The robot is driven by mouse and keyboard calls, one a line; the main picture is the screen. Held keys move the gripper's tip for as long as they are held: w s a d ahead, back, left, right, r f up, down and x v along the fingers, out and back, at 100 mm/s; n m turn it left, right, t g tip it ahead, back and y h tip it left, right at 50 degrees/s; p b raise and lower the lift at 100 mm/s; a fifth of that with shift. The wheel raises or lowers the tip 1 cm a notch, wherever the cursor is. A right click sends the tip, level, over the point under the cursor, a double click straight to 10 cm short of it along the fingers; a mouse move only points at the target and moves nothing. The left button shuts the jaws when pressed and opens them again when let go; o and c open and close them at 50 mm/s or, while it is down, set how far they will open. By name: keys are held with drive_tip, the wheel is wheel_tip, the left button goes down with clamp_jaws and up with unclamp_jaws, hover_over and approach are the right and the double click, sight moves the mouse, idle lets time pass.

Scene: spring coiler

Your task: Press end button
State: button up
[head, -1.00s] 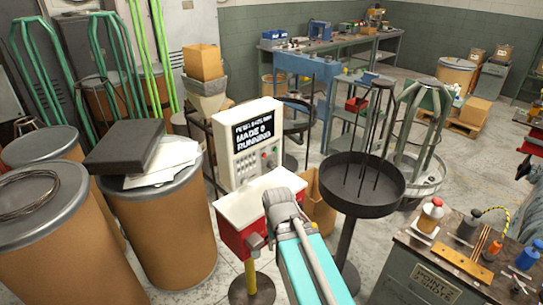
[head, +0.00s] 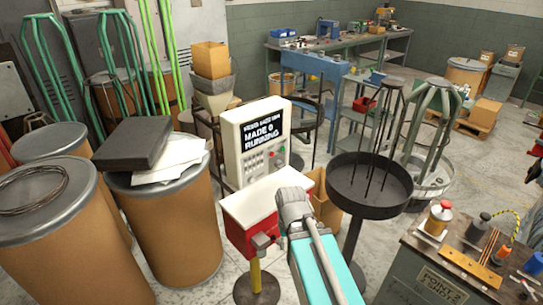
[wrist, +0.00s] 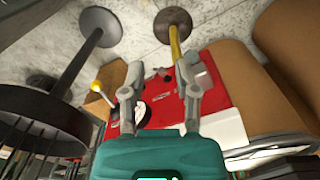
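The white control console (head: 254,140) stands mid-view in the head view; its dark screen (head: 263,135) reads "MADE 0" and "RUNNING". A red button and several small controls (head: 268,163) sit below the screen; their labels are too small to read, so I cannot tell which is the end button. A red box (head: 239,232) with a white top is in front of the console. My gripper (wrist: 161,78) is open and empty in the wrist view, over the red box (wrist: 220,85).
A yellow post (head: 255,272) is under the red box. A black round tray (head: 345,190) on a stand is at right. Brown drums (head: 165,235) crowd the left. In the wrist view, a yellow-tipped lever (wrist: 97,88) and a white dial (wrist: 143,114) lie near the gripper.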

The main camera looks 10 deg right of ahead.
clamp_jaws()
drive_tip(key=shift+d, duration=0.1)
idle(1.1)
